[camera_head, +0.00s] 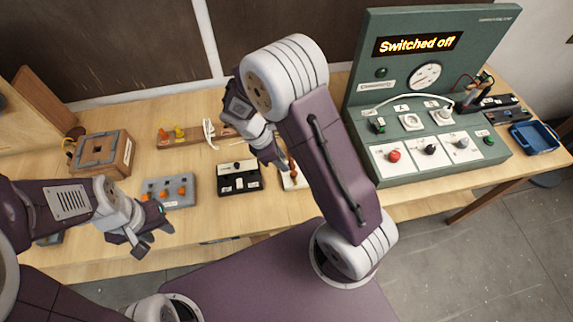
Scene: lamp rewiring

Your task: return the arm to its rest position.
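My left gripper (148,240) hangs over the table's front edge at the left, in front of the grey box with orange knobs. Its fingers look spread, with nothing seen between them. My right arm rises through the middle of the view and bends back down to the left. My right gripper (281,165) points down over the table, close to a small white base with a reddish-brown part (292,178). The arm partly hides that part, and I cannot tell whether the fingers touch it or how far they are open.
A green test console (440,90) reading "Switched off" stands at the right, beside a blue tray (535,137). A wooden box (101,152), a grey knob box (168,191) and a black switch box (239,178) stand on the wooden table (215,215).

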